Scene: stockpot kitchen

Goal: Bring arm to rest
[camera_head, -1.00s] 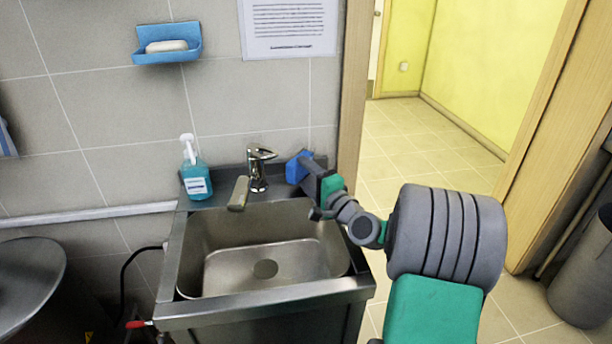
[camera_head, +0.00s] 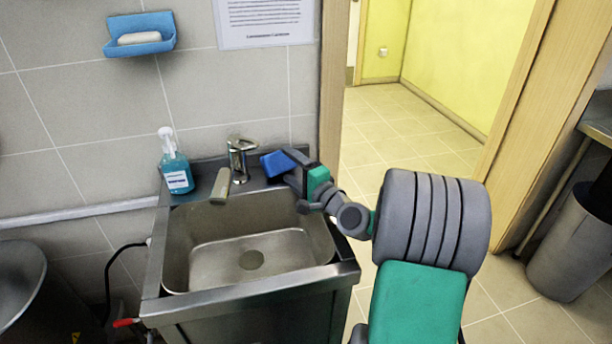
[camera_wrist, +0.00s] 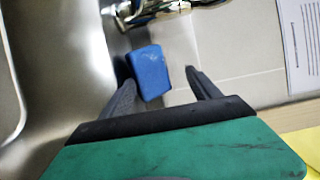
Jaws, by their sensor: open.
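My gripper (camera_head: 298,174) is over the back right corner of the sink, its fingers spread apart. In the wrist view my gripper (camera_wrist: 160,78) is open with nothing held between the fingers. A blue sponge (camera_head: 276,163) rests at the back right corner of the sink, just left of and beyond the fingertips. In the wrist view the blue sponge (camera_wrist: 149,70) lies ahead, close to the left finger; whether they touch I cannot tell. My arm reaches in from the right, bent in front of the doorway.
The steel sink (camera_head: 190,265) has a faucet (camera_head: 240,160) and a soap bottle (camera_head: 176,166) on its back ledge. A blue soap dish (camera_head: 140,48) hangs on the wall. A wooden door frame (camera_head: 333,100) stands just right of the sink. A grey bin (camera_head: 572,250) stands far right.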

